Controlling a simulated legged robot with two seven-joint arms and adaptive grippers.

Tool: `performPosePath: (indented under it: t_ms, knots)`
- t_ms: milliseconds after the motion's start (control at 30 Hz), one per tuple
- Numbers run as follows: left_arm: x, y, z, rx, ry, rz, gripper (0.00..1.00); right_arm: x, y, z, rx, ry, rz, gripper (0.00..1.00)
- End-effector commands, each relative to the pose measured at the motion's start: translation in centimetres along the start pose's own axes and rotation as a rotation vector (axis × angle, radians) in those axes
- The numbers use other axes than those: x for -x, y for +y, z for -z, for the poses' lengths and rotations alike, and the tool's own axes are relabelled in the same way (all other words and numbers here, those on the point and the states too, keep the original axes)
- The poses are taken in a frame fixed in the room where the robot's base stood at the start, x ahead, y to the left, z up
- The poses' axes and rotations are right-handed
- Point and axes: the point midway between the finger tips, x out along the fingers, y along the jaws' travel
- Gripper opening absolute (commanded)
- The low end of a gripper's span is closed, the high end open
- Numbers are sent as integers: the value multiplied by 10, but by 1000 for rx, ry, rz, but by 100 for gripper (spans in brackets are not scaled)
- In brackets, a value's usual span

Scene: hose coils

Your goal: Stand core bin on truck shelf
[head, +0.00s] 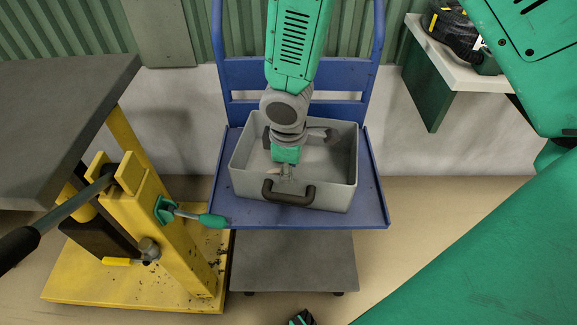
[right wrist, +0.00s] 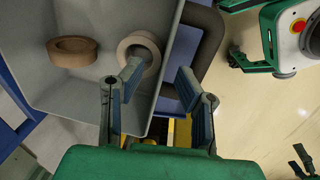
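The grey core bin (head: 345,165) is over the blue truck shelf (head: 377,212), upright. I cannot tell whether its base rests flat there. A dark handle (head: 290,195) is on its near wall; this handle also shows in the right wrist view (right wrist: 211,50). My right gripper (head: 286,172) points down at the near wall, by the handle. In the right wrist view the gripper (right wrist: 158,88) has its fingers apart, one over the bin's inside and one over the handle side. Two tan ring cores (right wrist: 73,51) (right wrist: 143,47) lie inside.
A yellow stand (head: 165,225) with a lever and a green-tipped handle (head: 212,220) is close to the shelf's left edge. A grey bench (head: 60,120) is at left. A white ledge (head: 455,60) is at upper right. A lower grey deck (head: 295,262) lies under the shelf.

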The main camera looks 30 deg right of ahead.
Motion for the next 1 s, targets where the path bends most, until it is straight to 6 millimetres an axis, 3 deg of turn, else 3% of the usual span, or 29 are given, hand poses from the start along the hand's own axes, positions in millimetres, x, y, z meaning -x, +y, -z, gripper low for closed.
performPosePath:
  t_ms: [500, 1000]
  knots:
    - [22, 0, 1, 0, 0, 0, 91, 22, 0, 0, 0, 0, 0, 29]
    - [24, 0, -1, 0, 2, 0, 91, 30, 0, 1, -1, 3, -1, 29]
